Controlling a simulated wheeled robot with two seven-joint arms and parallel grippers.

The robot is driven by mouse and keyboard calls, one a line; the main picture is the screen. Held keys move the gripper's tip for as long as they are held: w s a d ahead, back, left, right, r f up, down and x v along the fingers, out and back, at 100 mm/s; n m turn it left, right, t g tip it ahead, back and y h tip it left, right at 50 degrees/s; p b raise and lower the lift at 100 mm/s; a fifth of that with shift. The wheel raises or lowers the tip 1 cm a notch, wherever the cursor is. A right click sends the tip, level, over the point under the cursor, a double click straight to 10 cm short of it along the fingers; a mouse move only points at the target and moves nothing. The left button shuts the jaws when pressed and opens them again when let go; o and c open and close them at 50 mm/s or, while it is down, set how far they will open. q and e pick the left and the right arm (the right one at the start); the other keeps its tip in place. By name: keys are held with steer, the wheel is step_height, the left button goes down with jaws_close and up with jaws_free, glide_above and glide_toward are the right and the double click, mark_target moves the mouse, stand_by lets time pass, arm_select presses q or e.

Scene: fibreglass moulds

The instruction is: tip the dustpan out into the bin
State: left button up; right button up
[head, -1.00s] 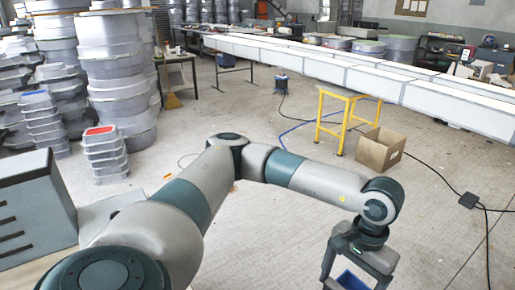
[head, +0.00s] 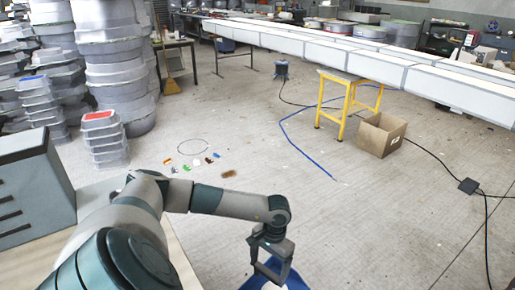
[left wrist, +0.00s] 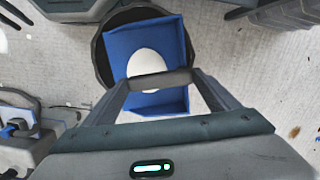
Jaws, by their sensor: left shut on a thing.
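My left gripper (head: 270,268) is shut on the blue dustpan (head: 290,278), low at the bottom edge of the head view. In the left wrist view the gripper (left wrist: 160,80) is closed over the pan's near part, and the blue pan (left wrist: 120,42) shows beyond it. A white oval thing (left wrist: 143,61) lies in the pan; I cannot tell what it is. A round black container (left wrist: 102,62), which looks like the bin, shows around and behind the pan in the left wrist view. The height between them is unclear. My right gripper is not in view.
Small coloured pieces (head: 196,161) and a brown piece (head: 229,174) lie on the floor near a thin dark ring. A cardboard box (head: 382,137) stands beside a yellow trestle (head: 345,100). Cables run across the floor at right. Stacked moulds (head: 110,60) stand at left.

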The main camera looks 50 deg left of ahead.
mark_target(258, 266)
arm_select(q)
steer(key=a, duration=0.1)
steer(key=s+a+f, duration=0.1)
steer(key=shift+s+a+f, duration=0.2)
steer(key=shift+a+f, duration=0.1)
steer(key=shift+a, duration=0.1)
steer(key=shift+a+f, duration=0.1)
steer(key=shift+a, duration=0.25)
steer(key=shift+d, duration=0.25)
